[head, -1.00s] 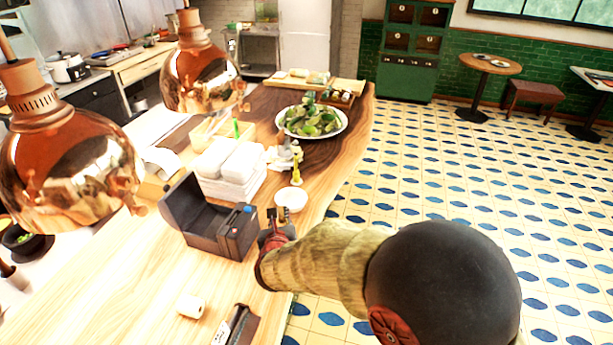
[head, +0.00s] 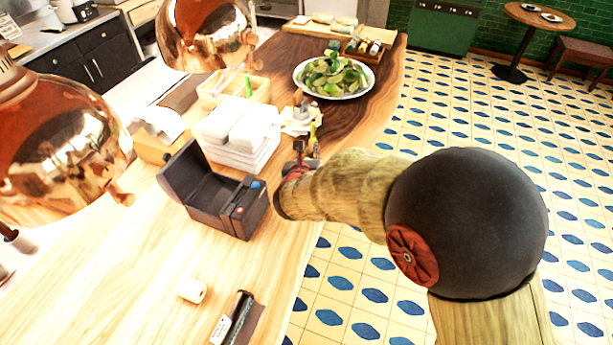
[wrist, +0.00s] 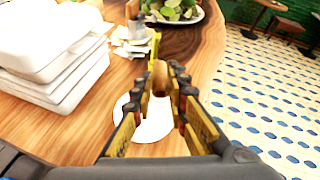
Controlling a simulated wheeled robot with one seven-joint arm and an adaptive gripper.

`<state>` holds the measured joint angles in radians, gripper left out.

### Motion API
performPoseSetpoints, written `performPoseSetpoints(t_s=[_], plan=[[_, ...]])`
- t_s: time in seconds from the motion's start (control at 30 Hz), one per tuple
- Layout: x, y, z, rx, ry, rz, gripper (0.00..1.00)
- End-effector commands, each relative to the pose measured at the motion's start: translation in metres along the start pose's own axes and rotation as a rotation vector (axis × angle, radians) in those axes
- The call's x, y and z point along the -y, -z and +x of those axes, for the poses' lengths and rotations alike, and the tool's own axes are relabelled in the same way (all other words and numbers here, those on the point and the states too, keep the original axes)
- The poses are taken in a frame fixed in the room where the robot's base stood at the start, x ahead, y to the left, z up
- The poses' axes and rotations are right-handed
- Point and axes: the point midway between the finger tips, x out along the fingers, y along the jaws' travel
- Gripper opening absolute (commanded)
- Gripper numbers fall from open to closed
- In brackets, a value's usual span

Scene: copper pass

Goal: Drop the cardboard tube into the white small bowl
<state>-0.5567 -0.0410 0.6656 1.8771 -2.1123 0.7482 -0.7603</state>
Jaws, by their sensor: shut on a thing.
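My gripper (wrist: 160,82) is shut on the tan cardboard tube (wrist: 160,76), which shows between the fingertips in the wrist view. The white small bowl (wrist: 153,124) is on the wooden counter below the gripper, seen between and beside the fingers. The tube's lower end appears near the bowl's far rim in that view; its height above the bowl cannot be told. In the head view my gripper (head: 304,158) is over the counter's right part, and the bowl is mostly hidden by it.
A stack of white containers (head: 240,135) stands left of the gripper, with a dark open-lidded machine (head: 222,195) nearer. Crumpled paper (wrist: 133,42) and a plate of greens (head: 333,78) lie beyond. Copper lamps (head: 205,35) hang at left. The counter edge is at right.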

Motion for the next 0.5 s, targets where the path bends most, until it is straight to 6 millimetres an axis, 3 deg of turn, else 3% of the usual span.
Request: performPoseSetpoints(t_s=[0.2, 0.5], plan=[[-0.004, 0.023, 0.009, 0.0, 0.0, 0.0, 0.0], [-0.004, 0.024, 0.01, 0.001, 0.0, 0.0, 0.0]])
